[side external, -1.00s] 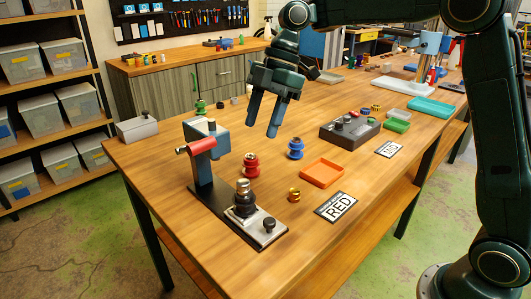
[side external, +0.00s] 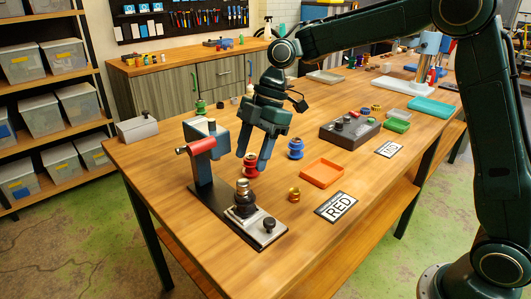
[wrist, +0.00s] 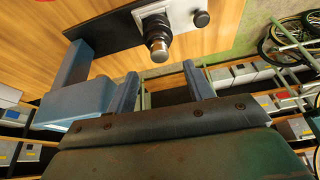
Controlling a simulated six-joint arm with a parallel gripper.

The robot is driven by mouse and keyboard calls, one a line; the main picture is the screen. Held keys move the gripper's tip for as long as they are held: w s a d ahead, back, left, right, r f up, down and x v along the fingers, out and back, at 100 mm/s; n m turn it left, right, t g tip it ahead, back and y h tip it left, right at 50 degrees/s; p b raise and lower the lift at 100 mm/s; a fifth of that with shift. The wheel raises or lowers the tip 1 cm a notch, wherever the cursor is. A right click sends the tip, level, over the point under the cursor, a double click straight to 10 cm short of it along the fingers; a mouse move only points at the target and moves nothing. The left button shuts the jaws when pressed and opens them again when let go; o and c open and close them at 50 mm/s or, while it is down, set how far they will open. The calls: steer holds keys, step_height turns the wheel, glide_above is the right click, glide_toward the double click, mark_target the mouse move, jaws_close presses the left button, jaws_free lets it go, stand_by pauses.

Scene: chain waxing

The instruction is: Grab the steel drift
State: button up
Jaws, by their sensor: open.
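A steel-topped cylinder, which looks like the steel drift (side external: 243,186), stands upright on a dark round seat on the black base plate (side external: 212,203) of a small fixture. In the wrist view the drift (wrist: 159,52) shows just beyond the gap between my fingers. My gripper (side external: 253,158) is open and empty, pointing down, above and behind the drift in the side view. Its fingers also show in the wrist view (wrist: 160,82), apart from the drift. A red spool (side external: 251,171) is partly hidden behind the fingertips.
The fixture's blue-grey post with a red-ended handle (side external: 201,146) rises close left of the drift. A black knob (side external: 269,224) stands on the plate. A gold spool (side external: 294,194), blue spool (side external: 295,150), orange tray (side external: 322,172) and RED card (side external: 336,207) lie to the right.

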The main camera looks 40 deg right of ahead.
mark_target(244, 181)
steer(key=shift+a+f, duration=0.25)
steer(key=shift+f, duration=0.45)
steer(key=shift+x, duration=2.65)
steer(key=shift+d, duration=0.1)
jaws_close()
steer(key=shift+w+r, duration=0.1)
step_height(244, 181, up, 10)
